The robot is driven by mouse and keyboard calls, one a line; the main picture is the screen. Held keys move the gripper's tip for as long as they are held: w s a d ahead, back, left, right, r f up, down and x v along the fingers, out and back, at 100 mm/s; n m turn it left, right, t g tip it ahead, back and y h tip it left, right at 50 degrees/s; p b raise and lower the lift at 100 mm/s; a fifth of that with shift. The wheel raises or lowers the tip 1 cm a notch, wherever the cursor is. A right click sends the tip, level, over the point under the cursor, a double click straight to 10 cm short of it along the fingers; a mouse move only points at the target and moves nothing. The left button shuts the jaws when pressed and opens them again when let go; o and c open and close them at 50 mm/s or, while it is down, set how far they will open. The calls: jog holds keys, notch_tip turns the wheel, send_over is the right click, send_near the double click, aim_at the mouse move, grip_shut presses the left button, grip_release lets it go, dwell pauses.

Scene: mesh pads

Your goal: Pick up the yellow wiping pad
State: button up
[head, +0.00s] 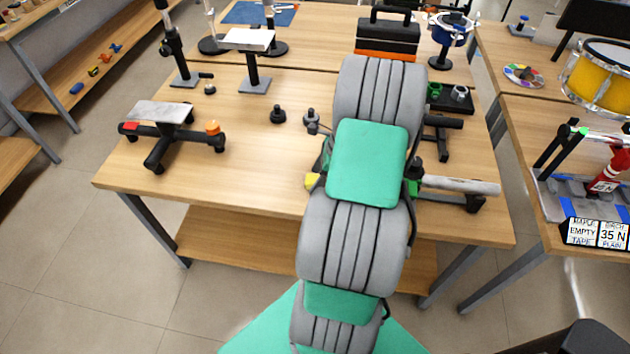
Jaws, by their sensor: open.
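A small yellow patch (312,181) shows on the wooden table, just left of my arm. It may be the edge of the yellow wiping pad; my arm hides whatever else lies there, so its full shape cannot be told. My grey and green arm reaches up the middle of the view over the table. My gripper cannot be made out, and its place relative to the yellow patch is hidden.
The wooden table (250,185) is bare at its front left. A low black stand with a grey plate (160,112) is on the left, and a white-topped stand (248,40) behind it. A grey roller (460,186) lies right of my arm. A black-and-orange toolbox (388,36) stands behind.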

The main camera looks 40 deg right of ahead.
jog(key=shift+c, duration=0.5)
jog(key=c, duration=1.3)
